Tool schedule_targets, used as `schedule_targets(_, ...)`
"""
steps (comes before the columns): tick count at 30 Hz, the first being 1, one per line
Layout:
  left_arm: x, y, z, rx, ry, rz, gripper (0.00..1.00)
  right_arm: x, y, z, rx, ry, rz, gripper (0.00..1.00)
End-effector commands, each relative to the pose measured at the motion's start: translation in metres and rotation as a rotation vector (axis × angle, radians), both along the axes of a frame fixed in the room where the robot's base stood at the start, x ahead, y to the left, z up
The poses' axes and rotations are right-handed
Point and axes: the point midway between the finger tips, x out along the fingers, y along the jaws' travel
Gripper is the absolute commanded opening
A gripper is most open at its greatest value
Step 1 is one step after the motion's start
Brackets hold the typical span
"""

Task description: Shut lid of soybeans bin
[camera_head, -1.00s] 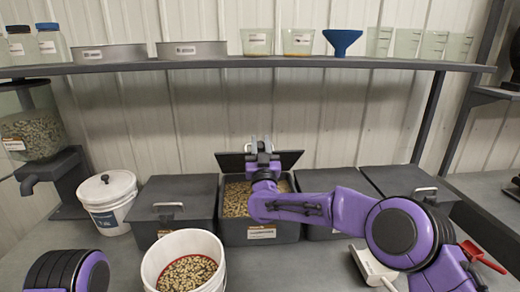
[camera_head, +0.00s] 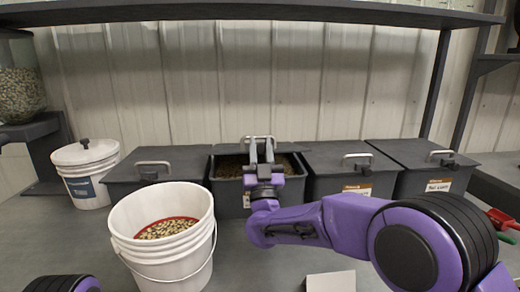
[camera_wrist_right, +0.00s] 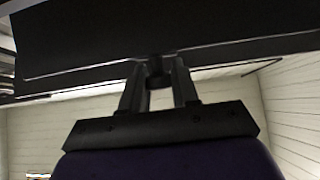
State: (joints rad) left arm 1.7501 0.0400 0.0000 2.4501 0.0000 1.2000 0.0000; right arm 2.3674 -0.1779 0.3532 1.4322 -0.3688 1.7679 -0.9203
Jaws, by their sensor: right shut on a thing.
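The open dark grey bin (camera_head: 295,190) stands in the middle of the row, with tan beans (camera_head: 228,168) in shade inside. Its label is mostly hidden behind my right arm, so I cannot read it. Its lid (camera_head: 225,148) is tilted over the rear of the opening, seen nearly edge-on, with a gap at the front. My right gripper (camera_head: 259,150) is shut on the lid's handle (camera_head: 258,138). In the right wrist view the fingers (camera_wrist_right: 157,80) close at the handle, below the dark lid panel (camera_wrist_right: 170,30). My left gripper is out of view.
Closed grey bins stand left (camera_head: 175,160) and right (camera_head: 335,158) of the open one. A white bucket of beans (camera_head: 165,262) stands in front left, and a lidded white bucket (camera_head: 88,190) behind it. A shelf (camera_head: 200,14) runs above. A red scoop (camera_head: 503,218) lies far right.

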Motion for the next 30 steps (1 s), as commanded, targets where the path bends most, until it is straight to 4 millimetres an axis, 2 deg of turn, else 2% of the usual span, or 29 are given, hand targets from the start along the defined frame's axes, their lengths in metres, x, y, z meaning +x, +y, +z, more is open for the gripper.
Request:
schedule_targets(14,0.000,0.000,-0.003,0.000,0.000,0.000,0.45,-0.001,0.001,-0.004,0.000,0.002,0.001,0.00)
schedule_targets(15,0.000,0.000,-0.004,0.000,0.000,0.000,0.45,-0.001,0.001,-0.004,0.000,0.002,0.001,0.42)
schedule_targets(16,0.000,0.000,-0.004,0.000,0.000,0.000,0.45,-0.001,0.001,-0.004,0.000,0.002,0.001,0.50)
schedule_targets(25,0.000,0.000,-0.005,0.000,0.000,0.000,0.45,-0.002,0.001,-0.006,0.000,0.002,0.001,0.50)
schedule_targets(30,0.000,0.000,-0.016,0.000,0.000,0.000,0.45,-0.022,0.002,-0.027,-0.004,0.002,0.003,0.50)
